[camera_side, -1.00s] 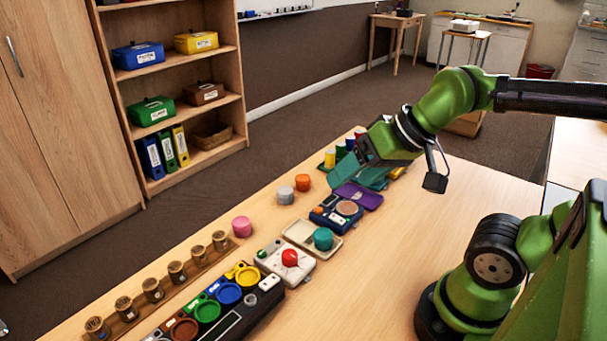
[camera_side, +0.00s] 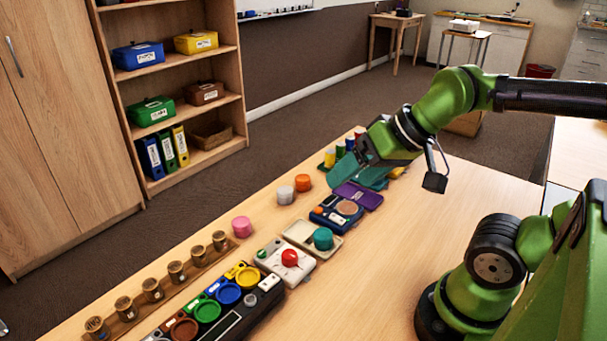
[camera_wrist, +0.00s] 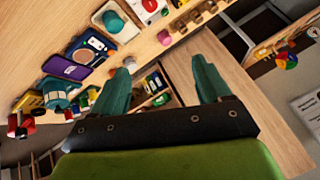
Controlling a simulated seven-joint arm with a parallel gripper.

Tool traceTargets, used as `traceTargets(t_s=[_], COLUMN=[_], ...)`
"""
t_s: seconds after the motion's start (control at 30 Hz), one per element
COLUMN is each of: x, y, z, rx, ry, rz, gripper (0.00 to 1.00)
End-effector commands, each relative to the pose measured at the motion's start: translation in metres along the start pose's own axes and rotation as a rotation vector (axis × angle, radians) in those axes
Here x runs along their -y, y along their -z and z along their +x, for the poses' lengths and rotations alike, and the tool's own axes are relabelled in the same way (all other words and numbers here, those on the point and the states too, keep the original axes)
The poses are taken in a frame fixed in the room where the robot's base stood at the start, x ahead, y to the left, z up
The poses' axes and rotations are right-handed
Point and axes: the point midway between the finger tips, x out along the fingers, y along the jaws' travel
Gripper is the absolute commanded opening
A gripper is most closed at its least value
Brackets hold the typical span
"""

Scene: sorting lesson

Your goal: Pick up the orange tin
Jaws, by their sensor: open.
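The orange tin (camera_side: 304,182) is a short round tin on the table in the side view, just behind and to the right of a grey-white tin (camera_side: 285,195). My gripper (camera_side: 352,178) is to the right of the orange tin, apart from it, above the far part of the table. In the wrist view my gripper (camera_wrist: 165,62) shows two teal fingers spread apart with no tin held between them. I cannot clearly make out the orange tin in the wrist view; the left finger may hide it.
A pink tin (camera_side: 241,227) stands nearer the camera. A teal tin (camera_side: 323,238) sits on a pale tray. A blue device (camera_side: 336,212) and a purple tray (camera_side: 358,195) lie near the gripper.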

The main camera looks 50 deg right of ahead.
Motion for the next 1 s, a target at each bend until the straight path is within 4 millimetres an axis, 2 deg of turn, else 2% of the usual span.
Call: traceTargets(t_s=[0.17,0.27,0.47,0.7,0.83,1.0], x=[-0.006,-0.013,-0.045,-0.104,-0.128,-0.138], y=[0.0,0.015,0.071,0.136,0.163,0.191], z=[0.015,0.032,0.081,0.146,0.166,0.17], rx=[0.061,0.115,0.182,0.193,0.17,0.112], ry=[-0.026,-0.061,-0.178,-0.35,-0.419,-0.447], rz=[0.023,0.055,0.111,0.124,0.105,0.079], gripper=[0.77,0.77,0.77,0.77,0.77,0.77])
